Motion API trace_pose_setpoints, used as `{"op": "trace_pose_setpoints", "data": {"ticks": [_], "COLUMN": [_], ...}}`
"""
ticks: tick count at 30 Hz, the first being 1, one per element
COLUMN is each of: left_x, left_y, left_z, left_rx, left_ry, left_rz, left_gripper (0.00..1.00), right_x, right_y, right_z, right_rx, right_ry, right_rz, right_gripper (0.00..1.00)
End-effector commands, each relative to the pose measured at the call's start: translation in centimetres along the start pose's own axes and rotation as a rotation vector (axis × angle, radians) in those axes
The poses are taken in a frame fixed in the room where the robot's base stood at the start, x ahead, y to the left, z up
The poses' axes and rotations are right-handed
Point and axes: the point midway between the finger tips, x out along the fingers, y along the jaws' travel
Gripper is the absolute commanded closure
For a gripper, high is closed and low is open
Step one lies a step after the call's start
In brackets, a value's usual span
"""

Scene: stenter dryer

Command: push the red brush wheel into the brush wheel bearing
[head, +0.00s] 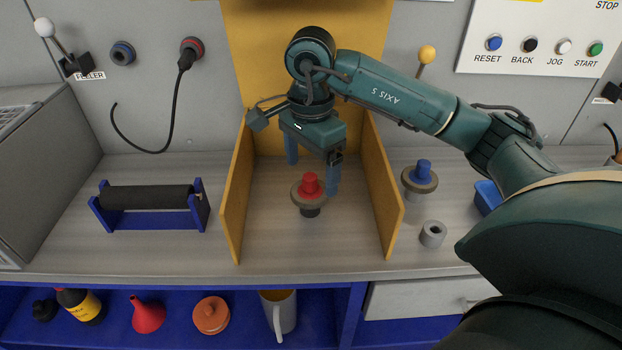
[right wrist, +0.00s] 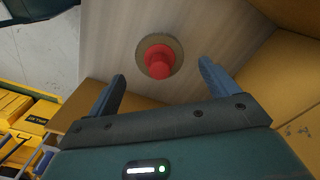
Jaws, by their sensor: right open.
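The red brush wheel (head: 310,188), a red hub on a tan disc, stands upright between the yellow side panels on the grey worktop. A short dark piece (head: 310,211) shows below its disc and may be the brush wheel bearing; the disc hides most of it, so I cannot tell how deep the wheel sits. My right gripper (head: 312,175) is open and empty, pointing down just behind and above the wheel. In the right wrist view the red wheel (right wrist: 160,58) shows beyond and between the open fingers (right wrist: 161,73), apart from them. My left gripper is not in view.
Yellow panels stand to the left (head: 237,190), to the right (head: 384,190) and behind. Right of them are a blue-hubbed wheel (head: 422,172) and a grey ring (head: 433,234). A black roller (head: 147,198) in a blue frame is on the left. Worktop in front of the wheel is clear.

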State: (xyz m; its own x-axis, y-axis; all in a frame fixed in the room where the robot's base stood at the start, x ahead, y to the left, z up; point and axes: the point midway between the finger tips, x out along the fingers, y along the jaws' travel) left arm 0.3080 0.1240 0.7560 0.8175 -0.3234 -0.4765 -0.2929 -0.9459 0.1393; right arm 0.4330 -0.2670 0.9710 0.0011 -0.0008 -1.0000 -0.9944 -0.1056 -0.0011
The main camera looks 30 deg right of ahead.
Motion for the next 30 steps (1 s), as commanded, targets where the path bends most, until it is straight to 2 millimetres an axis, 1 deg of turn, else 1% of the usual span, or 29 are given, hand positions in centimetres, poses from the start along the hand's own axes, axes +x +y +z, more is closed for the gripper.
{"op": "trace_pose_setpoints", "data": {"ticks": [1, 3, 6, 9, 26, 29, 30], "left_x": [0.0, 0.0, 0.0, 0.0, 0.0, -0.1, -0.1], "left_y": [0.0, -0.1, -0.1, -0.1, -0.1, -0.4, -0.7], "left_z": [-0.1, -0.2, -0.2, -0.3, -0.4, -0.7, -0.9], "left_rx": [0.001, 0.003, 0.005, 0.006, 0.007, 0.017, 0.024], "left_ry": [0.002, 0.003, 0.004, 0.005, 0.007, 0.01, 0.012], "left_rz": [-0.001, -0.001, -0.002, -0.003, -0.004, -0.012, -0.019], "left_gripper": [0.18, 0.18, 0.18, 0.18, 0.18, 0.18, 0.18], "right_x": [-1.0, -2.1, -3.1, -3.6, -3.7, -3.4, -3.2], "right_y": [-0.1, -0.1, 0.0, 0.0, 0.0, -0.2, -0.4], "right_z": [0.0, 0.0, 0.0, 0.0, 0.1, 1.2, 2.1], "right_rx": [-0.001, -0.001, 0.0, 0.0, 0.0, -0.001, 0.001], "right_ry": [0.0, 0.0, 0.0, 0.0, -0.003, -0.045, -0.083], "right_rz": [-0.004, -0.004, -0.001, 0.0, 0.0, -0.011, -0.023], "right_gripper": [0.14, 0.14, 0.14, 0.14, 0.14, 0.14, 0.14]}}
